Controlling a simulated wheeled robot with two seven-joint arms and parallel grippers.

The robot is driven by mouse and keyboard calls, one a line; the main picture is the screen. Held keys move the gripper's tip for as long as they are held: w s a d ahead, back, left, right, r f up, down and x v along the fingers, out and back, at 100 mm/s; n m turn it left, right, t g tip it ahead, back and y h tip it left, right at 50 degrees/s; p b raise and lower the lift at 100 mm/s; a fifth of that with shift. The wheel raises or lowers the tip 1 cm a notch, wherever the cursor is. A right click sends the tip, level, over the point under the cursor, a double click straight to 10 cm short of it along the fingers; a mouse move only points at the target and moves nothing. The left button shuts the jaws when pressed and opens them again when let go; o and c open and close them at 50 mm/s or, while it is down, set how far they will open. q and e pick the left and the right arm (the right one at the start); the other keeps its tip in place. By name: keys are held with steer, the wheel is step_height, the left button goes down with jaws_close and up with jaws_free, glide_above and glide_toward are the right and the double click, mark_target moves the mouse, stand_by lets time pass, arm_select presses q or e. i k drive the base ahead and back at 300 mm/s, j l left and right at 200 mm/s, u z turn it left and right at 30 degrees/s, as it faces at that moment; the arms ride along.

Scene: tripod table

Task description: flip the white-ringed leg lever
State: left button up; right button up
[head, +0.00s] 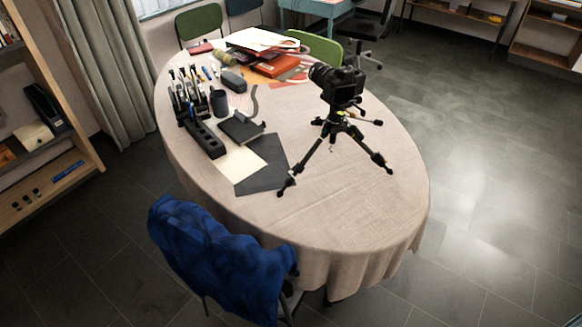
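A black tripod (341,128) stands with its legs spread on the right half of the oval table. A black camera (343,87) is mounted on its head, with the lens pointing left. One leg reaches to the front left and another to the front right; a third is mostly hidden behind. Small pale and yellow details show near the tripod's hub and on the handles. At this size I cannot tell which leg lever has a white ring. Neither of my grippers is in view.
The oval table (340,222) has a pale cloth. Its left half holds a pen rack (187,100), a power strip (206,139), a notebook (241,128), dark sheets (262,172) and papers. A chair with a blue jacket (217,252) stands at the front left. The table's right front is clear.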

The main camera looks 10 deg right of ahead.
mark_target(297, 165)
steer(key=l+u, duration=0.1)
steer(key=l, duration=1.65)
steer(key=k+l+u, duration=0.15)
steer(key=l, duration=0.7)
steer(key=l+u, duration=0.1)
steer(key=l, duration=0.75)
